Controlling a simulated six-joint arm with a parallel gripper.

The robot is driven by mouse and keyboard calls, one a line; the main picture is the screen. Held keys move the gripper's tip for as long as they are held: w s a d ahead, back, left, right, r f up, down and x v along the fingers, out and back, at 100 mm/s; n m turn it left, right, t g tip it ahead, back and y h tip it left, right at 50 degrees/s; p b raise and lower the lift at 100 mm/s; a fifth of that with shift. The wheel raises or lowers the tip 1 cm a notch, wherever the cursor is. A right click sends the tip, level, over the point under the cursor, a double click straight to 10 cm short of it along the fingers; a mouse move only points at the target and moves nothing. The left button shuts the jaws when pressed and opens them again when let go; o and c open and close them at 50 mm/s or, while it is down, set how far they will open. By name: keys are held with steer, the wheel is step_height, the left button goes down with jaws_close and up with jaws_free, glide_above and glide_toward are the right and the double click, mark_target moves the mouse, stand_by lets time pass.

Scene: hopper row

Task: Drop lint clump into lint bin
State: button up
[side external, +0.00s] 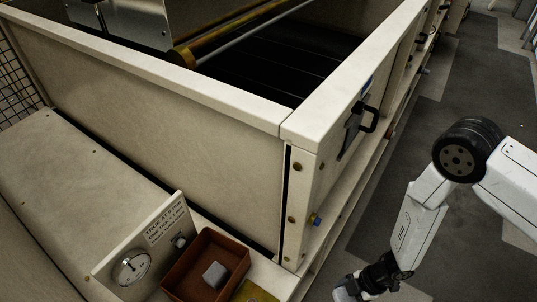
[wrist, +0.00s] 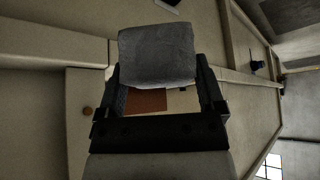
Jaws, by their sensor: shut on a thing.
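My gripper (wrist: 160,80) is shut on a grey, rough, block-shaped lint clump (wrist: 157,54), held between the two dark fingers in the wrist view. In the side external view my gripper (side external: 347,292) is low at the bottom edge, right of the cream housing; its tips and the held clump are not clear there. A brown open-topped box (side external: 183,264), likely the lint bin, stands left of it on the ledge, with a grey block (side external: 215,274) inside. A brown patch (wrist: 146,101) shows between the fingers in the wrist view, apparently part of this box.
The grey floor (side external: 470,70) on the right is open.

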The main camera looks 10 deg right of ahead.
steer(key=w+a+r+m+t, duration=0.1)
steer(key=w+a+r+m, duration=0.2)
steer(key=a+r, duration=0.3)
steer(key=w+a+r+m+t+h, duration=0.1)
steer(key=w+a+r, duration=0.4)
steer(key=a, duration=1)
steer(key=w+a+r+m+t+h, duration=0.1)
steer(key=w+a+r+m+t, duration=0.1)
steer(key=w+a+r+m, duration=0.2)
steer(key=a+r+m, duration=0.1)
steer(key=a+r, duration=0.2)
steer(key=a, duration=0.4)
steer(key=shift+w+r+t, duration=0.35)
steer(key=shift+t, duration=0.05)
steer(key=shift+f, duration=0.15)
steer(key=shift+f, duration=2.85)
steer(key=o, duration=0.9)
steer(key=shift+o, duration=0.2)
steer(key=shift+d+r, duration=0.1)
steer(key=shift+r, duration=0.05)
steer(key=v, duration=0.7)
